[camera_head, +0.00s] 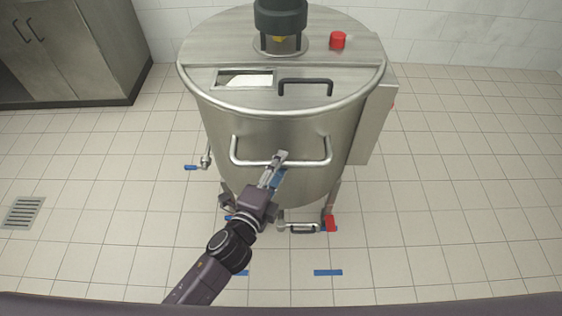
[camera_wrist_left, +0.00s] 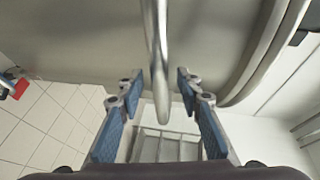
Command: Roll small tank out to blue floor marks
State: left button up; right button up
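The steel tank (camera_head: 215,115) stands upright on legs in the middle of the head view. A bent steel push handle (camera_head: 236,152) is on its front; the handle also shows in the left wrist view (camera_wrist_left: 158,50). My left gripper (camera_head: 282,162) is at the handle's lower bar. In the left wrist view its blue-padded fingers (camera_wrist_left: 159,82) are apart, with the handle between them and gaps visible on both sides. Two blue floor marks lie in front of the tank, one clear (camera_head: 328,272) and one partly behind my left arm (camera_head: 241,272). My right gripper is not in view.
A red pedal (camera_head: 330,223) is at the tank's front right leg. A valve with a blue lever (camera_head: 191,168) sticks out on the left. A dark cabinet (camera_head: 75,50) stands back left, and a floor drain (camera_head: 23,212) is at left. The tiled floor in front is clear.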

pick_arm(q)
jog(key=shift+w+d+f, duration=0.1)
jog(key=shift+w+d, duration=0.2)
jog(key=shift+w, duration=0.35)
grip_shut()
